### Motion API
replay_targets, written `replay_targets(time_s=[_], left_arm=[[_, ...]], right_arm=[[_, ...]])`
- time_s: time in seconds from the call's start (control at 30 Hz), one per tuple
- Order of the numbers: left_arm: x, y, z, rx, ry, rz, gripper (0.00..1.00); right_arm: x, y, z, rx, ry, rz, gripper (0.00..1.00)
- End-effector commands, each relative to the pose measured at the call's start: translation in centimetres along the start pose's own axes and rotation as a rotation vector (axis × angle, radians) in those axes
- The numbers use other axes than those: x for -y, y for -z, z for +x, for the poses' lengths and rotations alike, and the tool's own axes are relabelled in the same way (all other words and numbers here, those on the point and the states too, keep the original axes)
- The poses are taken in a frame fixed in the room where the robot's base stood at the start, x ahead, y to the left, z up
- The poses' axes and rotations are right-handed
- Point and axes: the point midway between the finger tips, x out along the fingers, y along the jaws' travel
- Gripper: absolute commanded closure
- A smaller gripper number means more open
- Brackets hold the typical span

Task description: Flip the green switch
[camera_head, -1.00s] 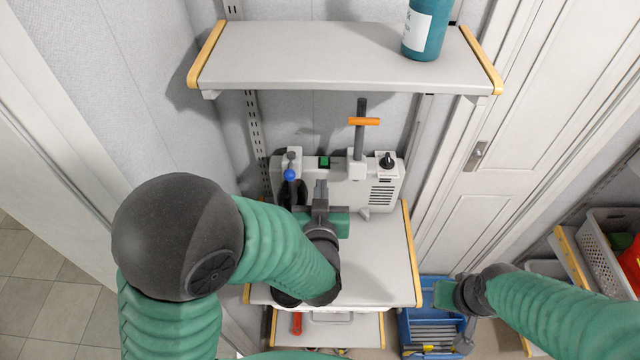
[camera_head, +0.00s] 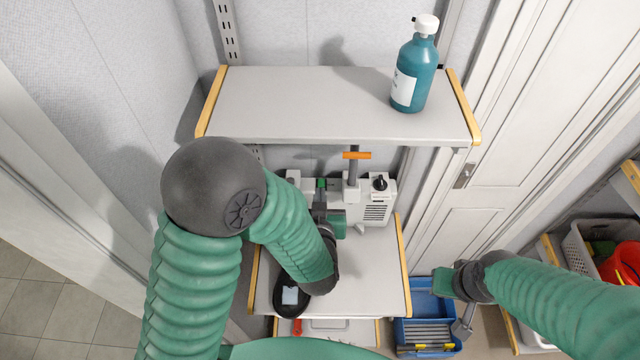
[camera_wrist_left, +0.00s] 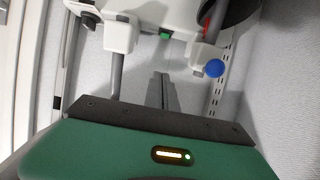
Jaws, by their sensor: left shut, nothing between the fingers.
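My left gripper (camera_head: 320,192) is shut and empty. Its dark fingers are just in front of the switch in the head view and partly cover it; the wrist view shows a gap between fingertips and switch. My right gripper (camera_head: 444,283) is low at the right, above a blue bin, away from the machine; its fingers are not clear.
The upper shelf (camera_head: 300,100) overhangs the machine, with a teal bottle (camera_head: 414,75) on it. The machine has an orange handle (camera_head: 356,155), a black knob (camera_head: 380,184) and a blue ball lever (camera_wrist_left: 214,68).

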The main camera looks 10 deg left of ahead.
Motion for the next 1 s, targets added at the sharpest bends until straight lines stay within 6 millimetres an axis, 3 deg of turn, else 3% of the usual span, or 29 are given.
replay_targets(time_s=[0.17, 0.53, 0.73, 1.0], left_arm=[[0.3, 0.1, 2.4, 0.003, 0.004, -0.002, 1.0], [0.3, 0.0, 10.1, 0.003, 0.003, -0.001, 1.0], [0.2, -3.1, 10.5, 0.003, 0.002, -0.001, 1.0], [0.2, -3.9, 10.8, 0.001, 0.001, -0.002, 1.0]], right_arm=[[0.0, 0.2, -0.8, 0.0, 0.0, 0.0, 1.0], [0.0, 0.9, -3.5, -0.001, 0.0, 0.0, 1.0], [0.0, 1.1, -4.5, -0.001, 0.0, 0.0, 1.0], [0.0, 1.1, -4.5, 0.0, 0.0, 0.0, 1.0]])
